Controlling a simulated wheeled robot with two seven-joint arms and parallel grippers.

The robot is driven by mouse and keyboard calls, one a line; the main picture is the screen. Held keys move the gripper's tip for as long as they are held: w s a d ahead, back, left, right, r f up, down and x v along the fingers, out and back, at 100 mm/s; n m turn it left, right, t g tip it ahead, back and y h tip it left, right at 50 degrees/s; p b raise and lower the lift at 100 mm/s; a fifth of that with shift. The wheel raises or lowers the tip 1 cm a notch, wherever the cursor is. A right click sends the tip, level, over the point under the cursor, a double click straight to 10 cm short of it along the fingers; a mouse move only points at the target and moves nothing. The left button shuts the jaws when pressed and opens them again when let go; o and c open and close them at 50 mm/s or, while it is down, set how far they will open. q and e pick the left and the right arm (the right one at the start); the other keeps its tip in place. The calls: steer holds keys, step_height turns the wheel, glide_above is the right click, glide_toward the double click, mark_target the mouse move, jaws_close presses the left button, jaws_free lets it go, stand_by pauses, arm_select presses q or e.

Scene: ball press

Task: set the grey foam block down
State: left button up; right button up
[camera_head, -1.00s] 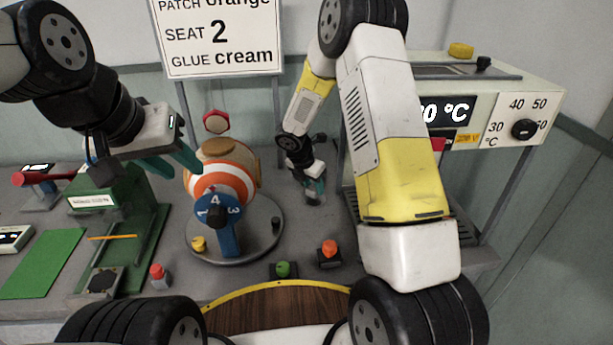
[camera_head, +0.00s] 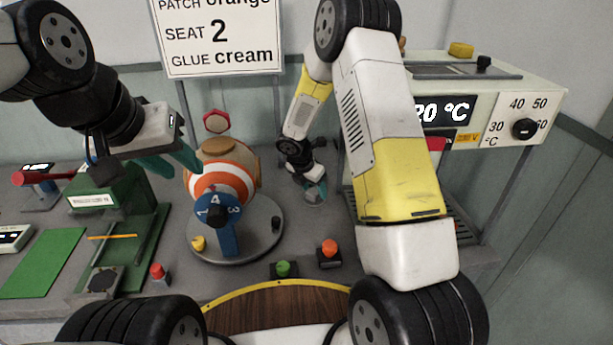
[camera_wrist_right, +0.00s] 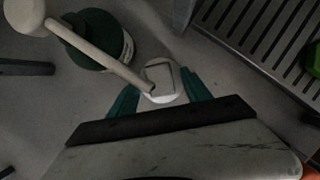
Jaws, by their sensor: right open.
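A small pale grey block (camera_wrist_right: 160,75) lies between the teal fingers of my right gripper (camera_wrist_right: 161,95) in the right wrist view. There is a gap between the fingers and its sides. A white rounded edge shows at its lower side; I cannot tell whether that is part of it. In the head view my right gripper (camera_head: 314,190) is low over the bench, right of the striped ball (camera_head: 222,180), and the block is hard to make out there. My left gripper (camera_head: 172,162) is at the left of the ball, its fingers apart and empty.
A green pot (camera_wrist_right: 100,40) with a pale stick (camera_wrist_right: 108,60) leaning across it stands close to the right gripper. A slotted grate (camera_wrist_right: 265,40) is at upper right. The ball's round stand (camera_head: 262,238) and several buttons occupy the middle bench.

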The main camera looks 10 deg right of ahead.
steer(key=v, duration=1.1)
steer(key=shift+a+r, duration=0.15)
steer(key=shift+r, duration=0.2)
steer(key=shift+s, duration=0.2)
